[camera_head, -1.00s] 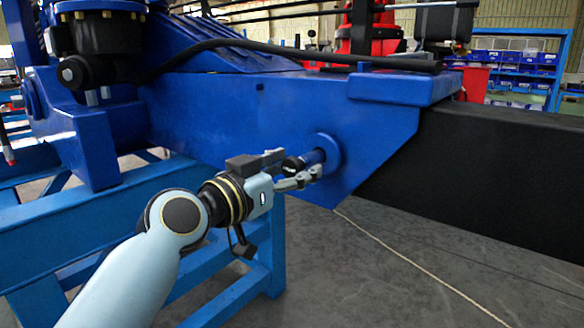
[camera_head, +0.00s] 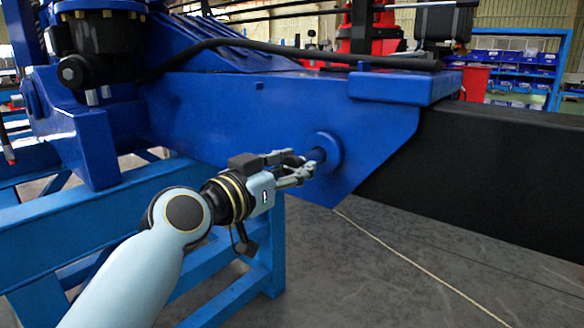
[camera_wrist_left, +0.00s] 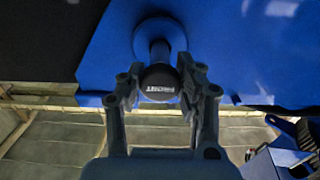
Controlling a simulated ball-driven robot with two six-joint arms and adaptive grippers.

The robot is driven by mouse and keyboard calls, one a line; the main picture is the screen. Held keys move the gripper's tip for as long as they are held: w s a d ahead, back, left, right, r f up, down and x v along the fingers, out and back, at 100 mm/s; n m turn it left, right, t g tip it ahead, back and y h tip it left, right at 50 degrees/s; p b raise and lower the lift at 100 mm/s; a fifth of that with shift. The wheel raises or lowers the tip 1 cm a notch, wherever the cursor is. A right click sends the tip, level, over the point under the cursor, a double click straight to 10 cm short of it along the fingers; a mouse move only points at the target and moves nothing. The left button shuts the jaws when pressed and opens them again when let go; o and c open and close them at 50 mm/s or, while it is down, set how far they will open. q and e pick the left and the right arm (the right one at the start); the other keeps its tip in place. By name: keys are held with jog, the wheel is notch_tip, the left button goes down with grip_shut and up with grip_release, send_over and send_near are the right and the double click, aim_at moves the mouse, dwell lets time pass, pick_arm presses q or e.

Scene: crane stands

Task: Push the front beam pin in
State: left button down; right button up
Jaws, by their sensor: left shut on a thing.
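The front beam pin (camera_wrist_left: 160,82) has a dark round end cap with pale lettering and a blue shaft. It sits in the round blue boss (camera_head: 326,152) on the side of the blue crane beam (camera_head: 250,115). My left gripper (camera_head: 300,168) is at the pin, with its fingers around the outer end. In the left wrist view my left gripper's fingers (camera_wrist_left: 158,95) are on both sides of the cap, and a length of shaft shows between cap and boss. In the head view the fingers partly hide the pin. My right gripper is not in view.
A black beam (camera_head: 500,155) extends to the right from the blue beam. A blue support stand (camera_head: 225,215) is below and left, near my left arm. A thin pale rope (camera_head: 420,268) lies on the grey floor. The floor at lower right is otherwise clear.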

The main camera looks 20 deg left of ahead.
aim_at(310, 159)
pick_arm(q)
jog(key=b+x, duration=0.1)
jog(key=x, duration=0.3)
jog(key=shift+w+d, duration=0.1)
jog(key=shift+w, duration=0.2)
jog(key=c, duration=0.8)
grip_release()
jog(key=shift+c, duration=0.2)
jog(key=v, duration=1.2)
